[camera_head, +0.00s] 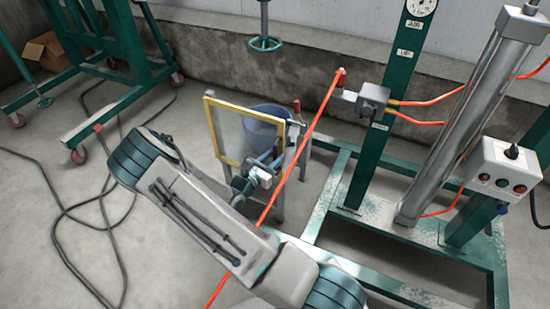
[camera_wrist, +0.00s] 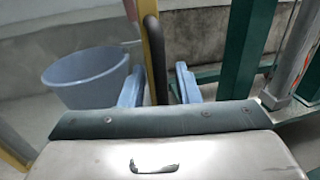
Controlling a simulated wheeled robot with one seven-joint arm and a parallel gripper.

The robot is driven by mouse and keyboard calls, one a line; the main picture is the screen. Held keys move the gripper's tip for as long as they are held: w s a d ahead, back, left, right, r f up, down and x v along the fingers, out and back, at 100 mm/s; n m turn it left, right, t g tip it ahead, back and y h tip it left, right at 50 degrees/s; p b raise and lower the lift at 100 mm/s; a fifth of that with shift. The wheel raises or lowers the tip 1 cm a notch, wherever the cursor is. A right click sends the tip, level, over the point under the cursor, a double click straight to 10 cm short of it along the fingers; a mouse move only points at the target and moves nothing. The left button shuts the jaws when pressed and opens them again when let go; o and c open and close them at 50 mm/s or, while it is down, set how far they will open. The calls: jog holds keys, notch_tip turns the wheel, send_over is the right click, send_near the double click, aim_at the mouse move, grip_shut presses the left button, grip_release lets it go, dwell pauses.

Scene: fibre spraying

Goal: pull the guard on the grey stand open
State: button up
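The guard (camera_head: 229,134) is a clear panel in a yellow frame, standing upright at the front of the grey stand (camera_head: 302,160). A blue-grey bucket (camera_head: 268,112) sits behind it and also shows in the wrist view (camera_wrist: 88,78). My gripper (camera_head: 272,162) is at the guard's right edge. In the wrist view my gripper (camera_wrist: 159,90) has its two blue fingers apart. A dark upright handle (camera_wrist: 156,62) and the yellow frame edge (camera_wrist: 149,35) appear between them. Gaps show beside the handle; contact cannot be told. My arm hides the stand's lower front.
An orange hose (camera_head: 322,110) crosses in front of the stand. A green post frame (camera_head: 371,140) with a cylinder and a button box (camera_head: 503,168) stands at the right. A green wheeled frame (camera_head: 100,75) and floor cables (camera_head: 75,215) are at the left. Bare floor lies left of the guard.

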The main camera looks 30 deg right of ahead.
jog(key=shift+w+d, duration=0.25)
jog(key=shift+d, duration=0.25)
grip_shut()
jog(key=shift+a, duration=0.15)
